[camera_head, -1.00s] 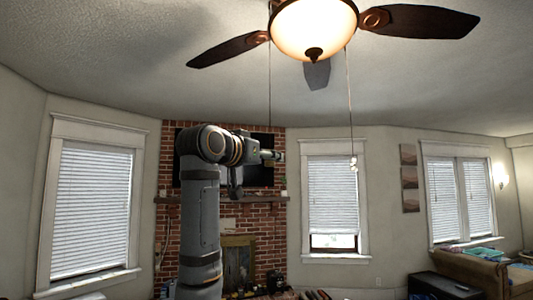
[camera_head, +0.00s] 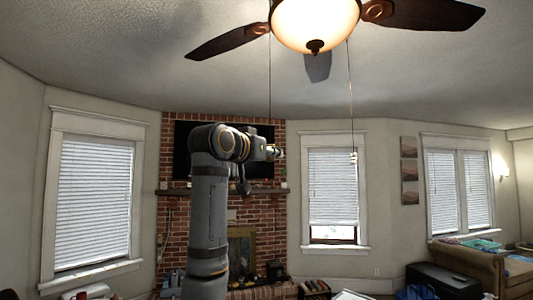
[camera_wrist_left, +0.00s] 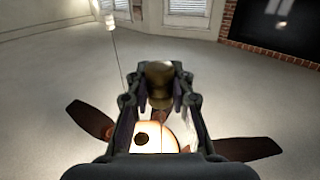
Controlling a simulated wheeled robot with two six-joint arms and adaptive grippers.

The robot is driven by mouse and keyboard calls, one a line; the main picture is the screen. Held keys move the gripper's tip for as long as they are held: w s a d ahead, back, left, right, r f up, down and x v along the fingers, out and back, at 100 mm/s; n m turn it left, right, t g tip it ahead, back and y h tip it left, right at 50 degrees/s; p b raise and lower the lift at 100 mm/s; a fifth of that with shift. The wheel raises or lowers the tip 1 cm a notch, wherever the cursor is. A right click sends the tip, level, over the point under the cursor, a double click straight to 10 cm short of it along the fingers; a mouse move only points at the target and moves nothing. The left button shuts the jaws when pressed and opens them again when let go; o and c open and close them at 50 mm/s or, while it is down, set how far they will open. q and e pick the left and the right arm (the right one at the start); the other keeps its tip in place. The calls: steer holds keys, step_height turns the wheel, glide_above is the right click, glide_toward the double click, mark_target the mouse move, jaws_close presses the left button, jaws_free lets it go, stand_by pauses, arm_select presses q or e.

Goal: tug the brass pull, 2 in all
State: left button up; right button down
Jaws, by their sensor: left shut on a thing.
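The brass pull (camera_wrist_left: 159,78) hangs from the ceiling fan (camera_head: 314,24) and sits between the fingers of my left gripper in the left wrist view. My left gripper (camera_head: 279,153) is shut on it, below the left chain (camera_head: 270,85) in the head view. The fan's light is lit. My right gripper is in neither view.
Behind my arm stand a brick fireplace (camera_head: 265,220) and a dark screen (camera_head: 184,150). Windows with blinds (camera_head: 333,188) are on both sides. A sofa (camera_head: 480,262) and a dark box (camera_head: 440,280) are at the lower right. The air around the chains is clear.

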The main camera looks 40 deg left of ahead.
arm_select(q)
steer(key=shift+f+b, duration=0.55)
steer(key=shift+f, duration=0.1)
stand_by(0.6)
steer(key=o, duration=1)
steer(key=shift+s, duration=0.1)
steer(key=shift+s, duration=0.3)
steer(key=s+d, duration=0.1)
steer(key=s, duration=1)
steer(key=shift+s, duration=0.2)
steer(key=shift+w, duration=0.1)
